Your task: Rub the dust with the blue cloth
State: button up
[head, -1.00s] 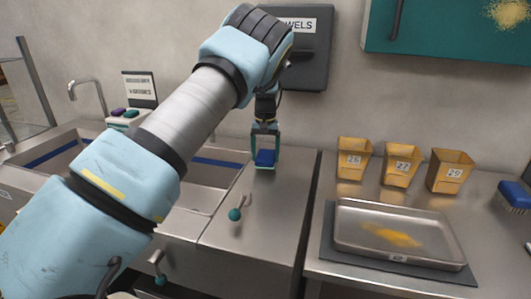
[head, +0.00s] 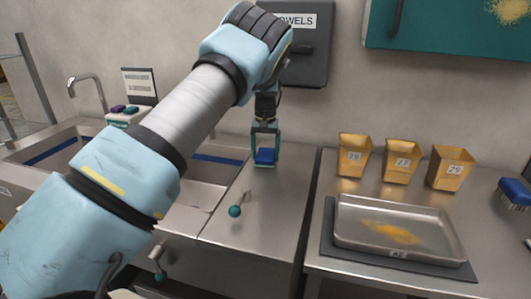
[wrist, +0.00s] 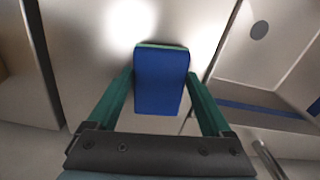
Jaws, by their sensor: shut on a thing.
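My gripper (head: 265,160) is shut on the blue cloth (head: 265,155), a folded, block-like pad. In the wrist view the blue cloth (wrist: 160,82) sits between the two green fingers. It is over the steel counter beside the sink; I cannot tell whether it touches the steel. A speckled yellow dust patch (head: 508,12) shows on the teal cabinet door at the upper right, cut by the picture edge. More yellow powder (head: 393,232) lies in the shallow steel tray (head: 350,239) on the right counter. The gripper is well to the left of both.
Several yellow numbered bins (head: 401,161) stand behind the tray. A blue brush (head: 515,193) lies at the far right. The teal cabinet (head: 430,30) and a grey towel dispenser (head: 310,70) hang on the wall. A teal-knobbed lever (head: 236,211) stands up from the left counter, near the sink (head: 205,172).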

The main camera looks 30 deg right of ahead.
jog(key=shift+f+b, duration=0.3)
jog(key=shift+f, duration=0.3)
